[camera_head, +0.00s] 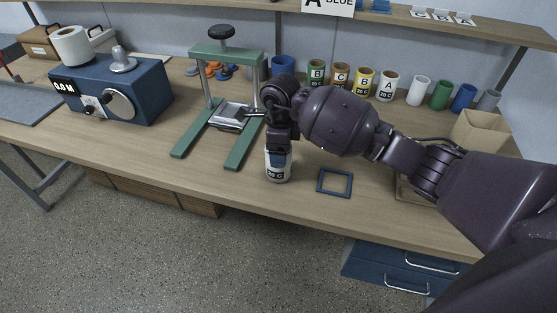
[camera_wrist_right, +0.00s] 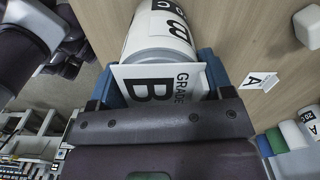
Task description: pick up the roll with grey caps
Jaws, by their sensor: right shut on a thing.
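My right gripper (camera_head: 278,150) points down at the front of the table, right of the green press. Its blue fingers are shut on a white can (camera_head: 277,172) marked "20 C", upright at table height. In the right wrist view the white can (camera_wrist_right: 160,35) shows a "B" mark, with a white "GRADE B" card (camera_wrist_right: 165,83) between the fingers. A grey cylinder (camera_head: 489,101) stands at the far right end of the back row. I cannot tell whether it is a roll with grey caps. My left gripper is not in view.
A green press (camera_head: 243,150) stands left of my right gripper. A blue frame (camera_head: 335,182) lies to its right. Behind stand labelled cans (camera_head: 361,82) and white (camera_head: 419,90), green (camera_head: 441,95) and blue (camera_head: 463,97) cylinders. A blue machine (camera_head: 140,90) stands left.

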